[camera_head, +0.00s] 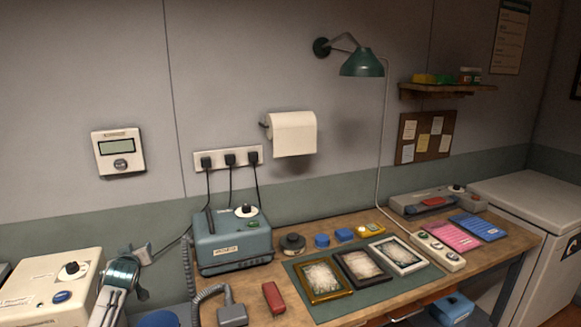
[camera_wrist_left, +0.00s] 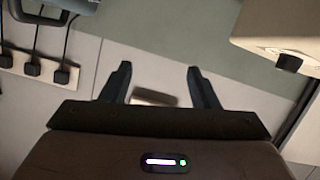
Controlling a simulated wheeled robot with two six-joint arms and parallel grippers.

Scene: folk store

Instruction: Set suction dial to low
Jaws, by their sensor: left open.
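A cream machine (camera_head: 40,288) stands at the lower left of the head view, with a black dial (camera_head: 73,269) and a blue button (camera_head: 62,296) on its top. A blue-grey box (camera_head: 232,246) on the bench also has a dial (camera_head: 246,209). I cannot read which dial is for suction. My left gripper (camera_head: 136,252) is just right of the cream machine, apart from it. In the wrist view my left gripper (camera_wrist_left: 157,78) is open and empty. A cream box (camera_wrist_left: 285,25) with a dark knob (camera_wrist_left: 288,63) shows at its upper right. My right gripper is out of view.
A power strip (camera_head: 228,158) with plugs and cables hangs above the blue-grey box. The bench (camera_head: 385,290) holds framed pieces, a coiled-cord handpiece (camera_head: 232,314), a red block (camera_head: 273,298) and small containers. A wall panel (camera_head: 118,153) is above my left gripper.

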